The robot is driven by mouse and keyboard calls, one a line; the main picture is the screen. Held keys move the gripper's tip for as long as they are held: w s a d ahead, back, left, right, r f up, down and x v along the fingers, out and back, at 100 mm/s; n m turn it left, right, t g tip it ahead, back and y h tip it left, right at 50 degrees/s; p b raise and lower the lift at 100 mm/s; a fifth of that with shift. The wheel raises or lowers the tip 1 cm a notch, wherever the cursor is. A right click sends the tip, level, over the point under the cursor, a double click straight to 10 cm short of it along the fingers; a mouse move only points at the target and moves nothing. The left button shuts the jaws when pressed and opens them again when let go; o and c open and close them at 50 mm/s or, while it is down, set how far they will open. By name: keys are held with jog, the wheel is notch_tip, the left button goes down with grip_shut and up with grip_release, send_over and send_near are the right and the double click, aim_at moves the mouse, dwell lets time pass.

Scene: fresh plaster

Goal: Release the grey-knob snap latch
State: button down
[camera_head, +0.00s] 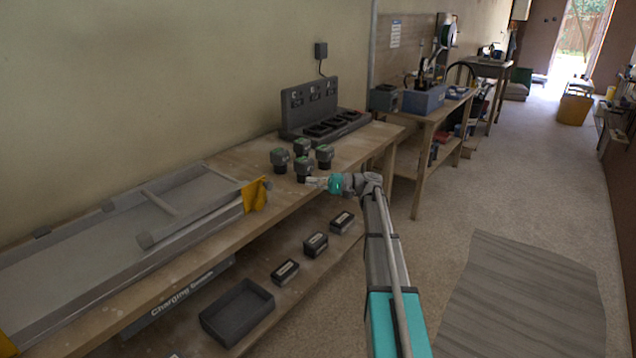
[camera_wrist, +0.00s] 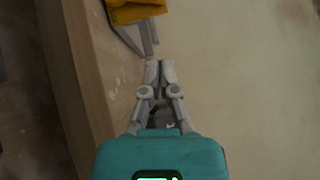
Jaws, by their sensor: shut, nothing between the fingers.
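I cannot make out a grey-knob snap latch for certain in either view. A long grey framed unit (camera_head: 75,262) lies on the bench at the left in the head view, with grey bars and a yellow end piece (camera_head: 256,195). A yellow piece (camera_wrist: 138,11) with grey strips (camera_wrist: 142,38) beneath it also shows at the top of the wrist view. My gripper (camera_head: 310,182) is at the bench's front edge, right of the yellow end. In the wrist view my gripper's fingertips (camera_wrist: 160,66) are together and empty, a little apart from the grey strips in the picture.
Several dark, green-topped blocks (camera_head: 302,147) stand on the bench (camera_head: 232,158) near my gripper. A dark charger rack (camera_head: 322,110) is behind them. The lower shelf holds an open dark tray (camera_head: 237,312) and small dark boxes (camera_head: 316,245). The floor at right is mostly clear, with a grey mat (camera_head: 520,295).

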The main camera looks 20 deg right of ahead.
jog(key=p+x, duration=0.1)
jog(key=x, duration=0.5)
jog(key=shift+a+r, duration=0.1)
jog(key=shift+a, duration=0.2)
jog(key=shift+s+a+r, duration=0.2)
jog(key=shift+s+a, duration=0.35)
jog(key=shift+a, duration=0.4)
jog(key=shift+s+a+r+p, duration=0.15)
jog(key=shift+s+a+p, duration=0.2)
jog(key=shift+a, duration=0.4)
jog(key=shift+a, duration=0.1)
jog(key=shift+a+r+p, duration=0.15)
jog(key=shift+a+p, duration=0.05)
jog(key=shift+p, duration=0.1)
jog(key=shift+s+d, duration=0.1)
jog(key=shift+d, duration=0.05)
